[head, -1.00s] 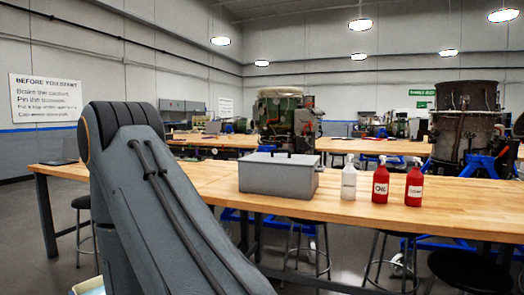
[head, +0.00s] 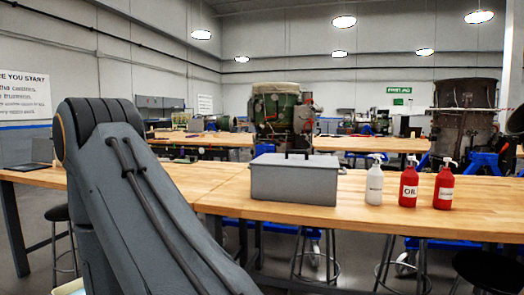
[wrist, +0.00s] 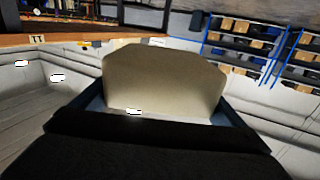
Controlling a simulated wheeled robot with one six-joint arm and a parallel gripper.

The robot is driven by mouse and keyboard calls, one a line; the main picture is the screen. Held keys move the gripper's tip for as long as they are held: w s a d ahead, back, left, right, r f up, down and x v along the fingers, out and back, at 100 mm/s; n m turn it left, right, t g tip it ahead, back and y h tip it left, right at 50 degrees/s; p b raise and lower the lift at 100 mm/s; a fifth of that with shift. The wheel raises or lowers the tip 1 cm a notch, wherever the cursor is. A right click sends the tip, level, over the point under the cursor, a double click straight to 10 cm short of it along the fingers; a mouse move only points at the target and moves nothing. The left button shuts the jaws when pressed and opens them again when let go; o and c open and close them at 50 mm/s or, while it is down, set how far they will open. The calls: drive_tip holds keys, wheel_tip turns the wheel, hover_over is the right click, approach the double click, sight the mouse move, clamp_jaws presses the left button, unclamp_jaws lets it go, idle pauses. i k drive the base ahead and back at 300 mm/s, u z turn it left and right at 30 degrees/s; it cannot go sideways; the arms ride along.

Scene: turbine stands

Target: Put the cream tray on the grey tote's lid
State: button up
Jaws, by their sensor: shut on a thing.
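The grey tote (head: 294,182) stands upright on the wooden bench in the head view. Its closed lid (head: 275,161) is seen nearly edge-on, with dark upright pieces along it. In the wrist view a cream panel, which I take as the cream tray (wrist: 165,80), stands between the fingers of my gripper (wrist: 165,108). My gripper is shut on it. Its lower part is hidden behind the dark gripper body. My gripper is not visible in the head view, where my grey arm fills the lower left, so its distance from the tote cannot be told.
A white bottle (head: 374,184) and two red spray bottles (head: 408,187) (head: 443,188) stand right of the tote. The bench top (head: 225,198) is bare at the tote's left. Stools (head: 312,255) stand under the bench. A dark laptop-like thing (head: 42,152) lies at far left.

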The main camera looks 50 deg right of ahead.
sight(323, 163)
drive_tip(key=z, duration=1.35)
